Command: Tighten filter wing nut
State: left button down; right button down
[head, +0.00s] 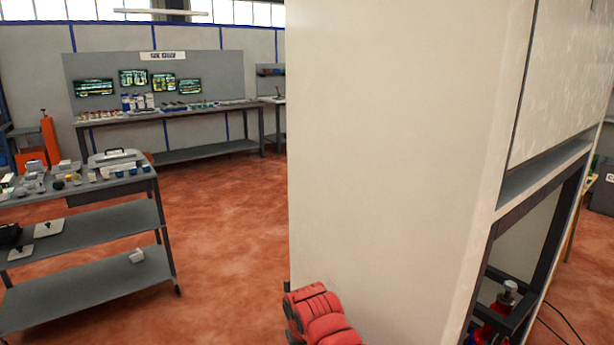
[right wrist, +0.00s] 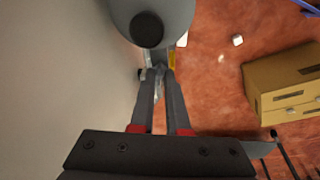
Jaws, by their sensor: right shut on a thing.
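My right gripper (right wrist: 160,76) shows in the right wrist view, with its two dark fingers reaching up the picture. It is shut on a small pale metallic piece between the fingertips, which I take to be the wing nut; the tips and fingers hide most of it. A grey rounded body (right wrist: 178,14) with a dark round knob (right wrist: 147,30) is just beyond the tips, and I cannot tell whether the tips touch it. The large off-white cabinet (head: 390,150) fills the middle of the head view. My left gripper is not in view.
A pale panel (right wrist: 70,60) stands close along the left of my right gripper. A cardboard box (right wrist: 285,85) lies on the red floor to the right. In the head view, a grey cart (head: 90,280) with small parts stands at left and a long workbench (head: 205,155) behind.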

jog(key=m+b, duration=0.2)
jog(key=shift+w+f+h+b, duration=0.15)
jog(key=shift+f+h+b, duration=0.1)
jog(key=shift+h+b, duration=0.1)
jog(key=shift+r+m, duration=0.15)
jog(key=shift+m, duration=0.45)
jog(key=shift+d+r, duration=0.1)
jog(key=shift+r, duration=0.05)
